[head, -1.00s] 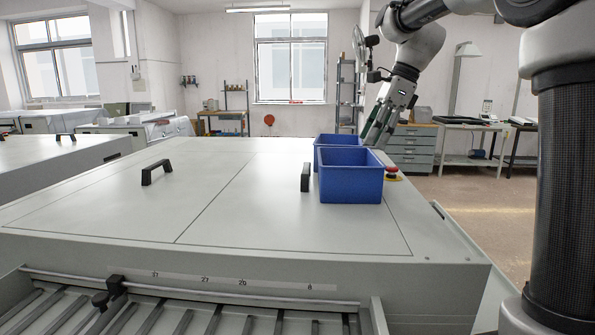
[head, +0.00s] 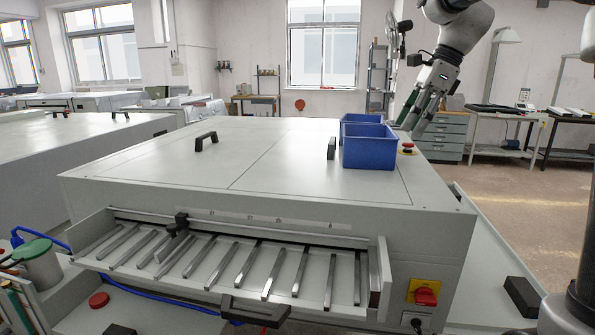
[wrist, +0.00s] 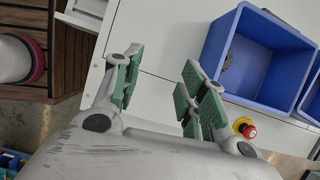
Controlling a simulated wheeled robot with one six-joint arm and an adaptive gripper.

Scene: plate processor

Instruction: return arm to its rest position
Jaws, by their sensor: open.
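My gripper (head: 412,113) hangs at the upper right in the head view, just right of and behind the blue bins. In the wrist view my gripper (wrist: 160,80) has its green-padded fingers apart with nothing between them. The near blue bin (head: 369,153) stands on the machine's flat top. A second blue bin (head: 352,117) stands behind it and is partly hidden. In the wrist view one blue bin (wrist: 220,45) lies to the right of the fingers, and its inside looks empty apart from a small dark mark.
The grey machine top (head: 270,150) is wide and mostly clear, with black handles (head: 206,140). A red emergency button (head: 408,147) sits beside the bins. A slatted tray (head: 230,262) juts from the front. A red switch (head: 426,296) is at the front right. Open floor (head: 530,195) lies to the right.

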